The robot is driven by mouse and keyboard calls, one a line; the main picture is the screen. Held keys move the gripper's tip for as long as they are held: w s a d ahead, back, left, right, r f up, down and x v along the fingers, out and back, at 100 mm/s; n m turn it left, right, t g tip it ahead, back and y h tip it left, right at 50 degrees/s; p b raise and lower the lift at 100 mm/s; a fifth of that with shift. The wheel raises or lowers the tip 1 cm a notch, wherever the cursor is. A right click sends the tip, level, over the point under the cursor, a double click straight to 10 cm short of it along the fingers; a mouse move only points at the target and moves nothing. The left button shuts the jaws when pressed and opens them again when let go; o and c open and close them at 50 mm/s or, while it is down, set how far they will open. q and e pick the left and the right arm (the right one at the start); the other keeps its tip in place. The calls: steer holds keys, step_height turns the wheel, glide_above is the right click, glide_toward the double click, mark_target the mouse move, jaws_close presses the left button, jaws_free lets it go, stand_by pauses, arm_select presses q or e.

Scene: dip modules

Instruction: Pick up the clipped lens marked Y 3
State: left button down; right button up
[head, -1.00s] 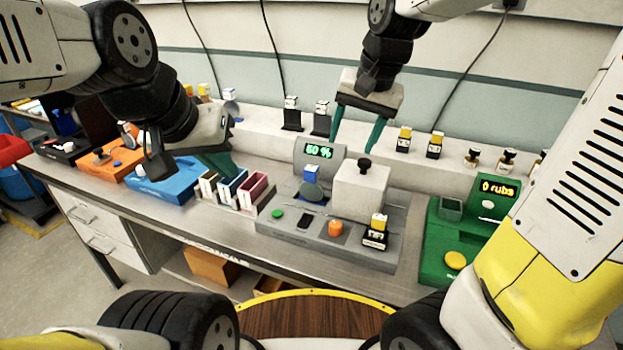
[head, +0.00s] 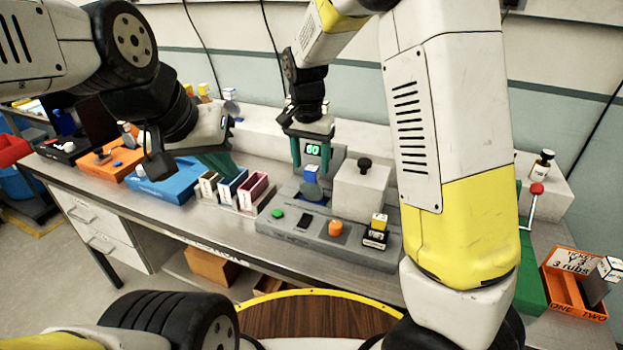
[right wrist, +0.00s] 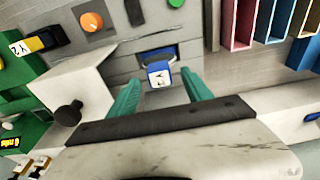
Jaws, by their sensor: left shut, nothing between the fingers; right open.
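A lens with a blue and white clip (head: 311,173) stands upright in the grey machine (head: 335,235), its dark round disc below the clip. In the right wrist view the clip (right wrist: 159,74) shows a black mark starting with Y; I cannot read the rest surely. My right gripper (head: 311,158) is open just above the clip. In the right wrist view its green fingers (right wrist: 161,84) lie on either side of the clip, apart from it. My left gripper (head: 228,172) is shut and empty, above the coloured slots at the left.
A grey block with a black knob (head: 364,185) stands right beside the lens. A yellow and white clip (head: 379,222) sits at the machine's front right. Coloured slots (head: 252,190) stand to the left. An orange tray (head: 565,295) with a sign reading 3 rubs is far right.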

mark_target(311, 168)
steer(key=shift+w+f, duration=0.2)
steer(key=shift+f, duration=1.3)
jaws_close()
